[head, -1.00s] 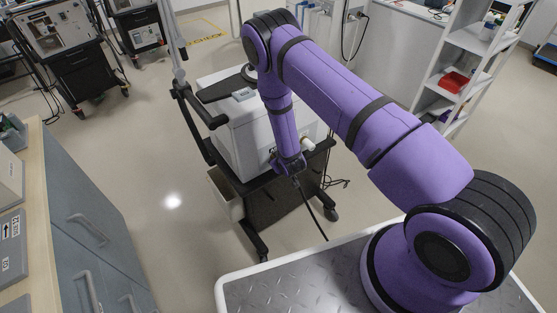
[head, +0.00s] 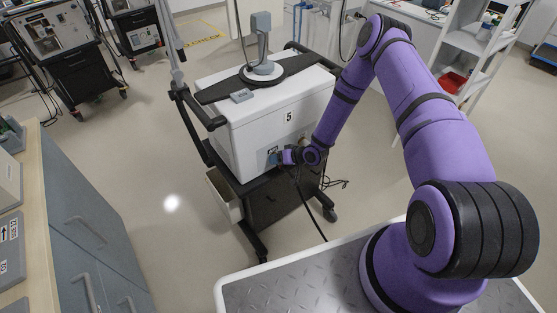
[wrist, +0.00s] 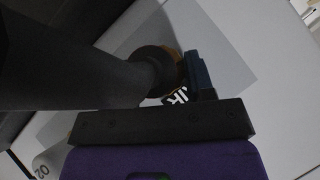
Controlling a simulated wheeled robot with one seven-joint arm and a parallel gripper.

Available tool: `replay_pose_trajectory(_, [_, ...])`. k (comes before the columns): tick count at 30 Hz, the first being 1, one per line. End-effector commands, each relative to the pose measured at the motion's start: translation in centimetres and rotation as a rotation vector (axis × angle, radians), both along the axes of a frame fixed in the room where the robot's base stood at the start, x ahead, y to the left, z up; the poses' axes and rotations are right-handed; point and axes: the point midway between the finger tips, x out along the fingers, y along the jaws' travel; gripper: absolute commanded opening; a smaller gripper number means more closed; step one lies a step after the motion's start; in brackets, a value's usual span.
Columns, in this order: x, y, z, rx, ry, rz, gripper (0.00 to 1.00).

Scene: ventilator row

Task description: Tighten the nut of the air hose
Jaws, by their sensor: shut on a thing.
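The ventilator (head: 262,125) is a white box marked 5 on a dark cart. My gripper (head: 277,157) is at the lower part of its near side face. The black air hose (head: 311,214) hangs from there toward the floor. In the wrist view my gripper (wrist: 182,75) is shut on the hose nut (wrist: 176,62), of which only an orange-brown edge shows beside a bluish finger. A wide dark shape fills the left and hides much of the nut. A partly covered label (wrist: 177,96), with "IR" legible, is beside it.
An O2 label (wrist: 40,168) is at the lower left of the wrist view. An open white bin (head: 224,193) hangs on the cart's left side. Grey cabinets (head: 90,230) stand at left, and shelves with a red bin (head: 453,81) at right. Clear floor lies between cabinets and cart.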

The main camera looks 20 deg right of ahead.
Motion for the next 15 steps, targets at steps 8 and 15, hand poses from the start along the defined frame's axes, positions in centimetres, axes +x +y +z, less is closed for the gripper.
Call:
replay_pose_trajectory(8, [-0.05,-0.16,-0.24,0.145,0.047,-0.003,0.26])
replay_pose_trajectory(15, [-0.11,-0.05,-0.27,0.203,0.066,0.001,0.26])
